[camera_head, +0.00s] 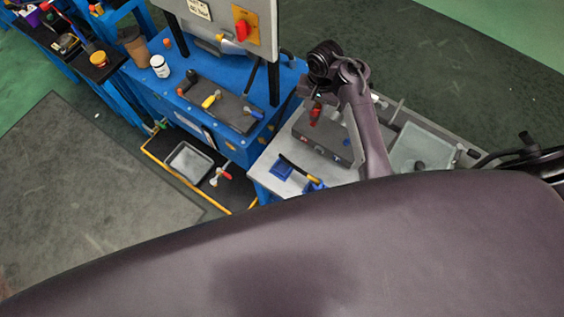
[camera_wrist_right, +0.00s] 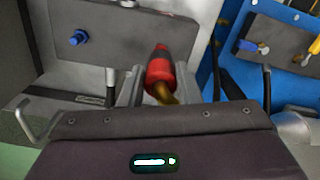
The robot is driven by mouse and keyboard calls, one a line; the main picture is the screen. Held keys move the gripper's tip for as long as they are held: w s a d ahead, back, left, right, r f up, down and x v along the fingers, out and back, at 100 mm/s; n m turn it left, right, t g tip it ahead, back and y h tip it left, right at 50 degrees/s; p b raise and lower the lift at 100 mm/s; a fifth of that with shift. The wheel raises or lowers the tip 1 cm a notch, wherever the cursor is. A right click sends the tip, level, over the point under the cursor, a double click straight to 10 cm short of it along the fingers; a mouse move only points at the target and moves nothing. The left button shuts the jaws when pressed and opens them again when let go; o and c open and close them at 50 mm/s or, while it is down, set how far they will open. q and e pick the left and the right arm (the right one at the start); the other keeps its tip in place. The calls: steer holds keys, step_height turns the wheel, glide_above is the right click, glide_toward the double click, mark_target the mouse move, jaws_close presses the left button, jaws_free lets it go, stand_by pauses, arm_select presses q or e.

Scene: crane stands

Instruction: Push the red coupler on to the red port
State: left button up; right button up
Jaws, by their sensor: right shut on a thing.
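My right gripper (camera_wrist_right: 158,82) is shut on the red coupler (camera_wrist_right: 158,70), which has a brass-coloured end toward the wrist and a dark far tip. In the head view the red coupler (camera_head: 315,114) hangs below my right gripper (camera_head: 319,98), over the grey port panel (camera_head: 301,127). The panel (camera_wrist_right: 112,22) also fills the upper left of the wrist view, with a blue port (camera_wrist_right: 78,37) on it. I cannot make out the red port; the coupler may hide it. I cannot tell whether the coupler touches the panel. My left gripper is not in view.
A blue bench (camera_head: 225,73) to the left carries a dark plate (camera_head: 236,112) with coloured couplers, a white jar (camera_head: 160,66) and an upright board. A clear tray (camera_head: 422,150) lies right of the panel. A blue block (camera_head: 281,171) sits in front of the panel.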

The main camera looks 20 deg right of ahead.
steer(key=shift+f+b, duration=0.5)
steer(key=shift+f, duration=0.95)
steer(key=o, duration=1.2)
steer(key=shift+r, duration=0.1)
step_height(320, 180, up, 3)
steer(key=p, duration=0.3)
steer(key=shift+r, duration=0.95)
